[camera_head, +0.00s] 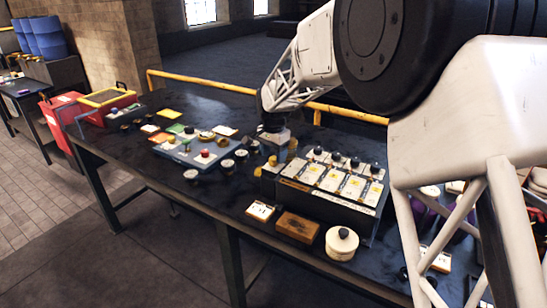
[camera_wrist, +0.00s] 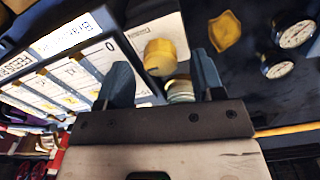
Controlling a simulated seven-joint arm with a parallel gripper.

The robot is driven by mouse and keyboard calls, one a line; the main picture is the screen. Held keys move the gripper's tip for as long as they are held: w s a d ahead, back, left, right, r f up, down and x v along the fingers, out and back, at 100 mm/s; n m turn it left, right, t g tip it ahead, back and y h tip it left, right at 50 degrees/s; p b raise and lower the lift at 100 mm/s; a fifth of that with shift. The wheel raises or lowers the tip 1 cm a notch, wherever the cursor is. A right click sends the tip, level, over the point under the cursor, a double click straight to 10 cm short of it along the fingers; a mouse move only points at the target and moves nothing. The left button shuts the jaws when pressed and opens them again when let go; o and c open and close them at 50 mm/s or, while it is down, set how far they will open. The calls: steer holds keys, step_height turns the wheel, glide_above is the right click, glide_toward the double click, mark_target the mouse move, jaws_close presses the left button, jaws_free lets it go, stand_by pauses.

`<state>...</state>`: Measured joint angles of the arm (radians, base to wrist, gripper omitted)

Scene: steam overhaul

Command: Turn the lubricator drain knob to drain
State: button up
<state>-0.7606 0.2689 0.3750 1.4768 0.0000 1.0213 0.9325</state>
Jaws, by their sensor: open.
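The lubricator (camera_head: 325,187) is a dark box with a row of white labelled panels and black knobs on top. It also shows at the left of the wrist view (camera_wrist: 85,62). A yellow round knob (camera_wrist: 160,57) sits by a white plate at its end. I cannot read a drain mark there. A pale, banded round piece (camera_wrist: 180,91) lies just nearer my gripper. My gripper (camera_wrist: 162,64) is open, its two grey fingers on either side of the yellow knob in the picture. I cannot tell whether they touch it. In the head view, my gripper (camera_head: 273,138) is at the box's left end.
Several dial gauges (camera_wrist: 295,35) lie close by, with a yellow piece (camera_wrist: 225,32). A grey-blue panel (camera_head: 197,150) with knobs stands left of the lubricator. A wooden block (camera_head: 297,227) and a cream lidded pot (camera_head: 341,243) are in front. A yellow rail (camera_head: 215,86) runs behind the bench.

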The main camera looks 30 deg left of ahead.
mark_target(273, 158)
steer(key=shift+r, duration=3.15)
steer(key=shift+w+d+r, duration=0.1)
steer(key=shift+d+r, duration=0.15)
steer(key=shift+d, duration=0.25)
steer(key=s+d+r, duration=0.3)
steer(key=d, duration=0.9)
steer(key=s+d+r+t, duration=0.1)
steer(key=s+d+r, duration=0.25)
steer(key=d, duration=0.95)
steer(key=s+d+r, duration=0.2)
steer(key=d+r, duration=0.2)
steer(key=d, duration=0.8)
steer(key=s+d+f+n, duration=0.1)
steer(key=s+d+f, duration=0.2)
steer(key=s+d, duration=0.9)
steer(key=s+d+f+t, duration=0.1)
steer(key=s+d+f, duration=0.2)
steer(key=s+d, duration=0.8)
steer(key=s, duration=0.3)
steer(key=shift+s+d+f+n+t, duration=0.15)
steer(key=shift+s+d+n+t, duration=0.15)
steer(key=shift+d+n, duration=0.1)
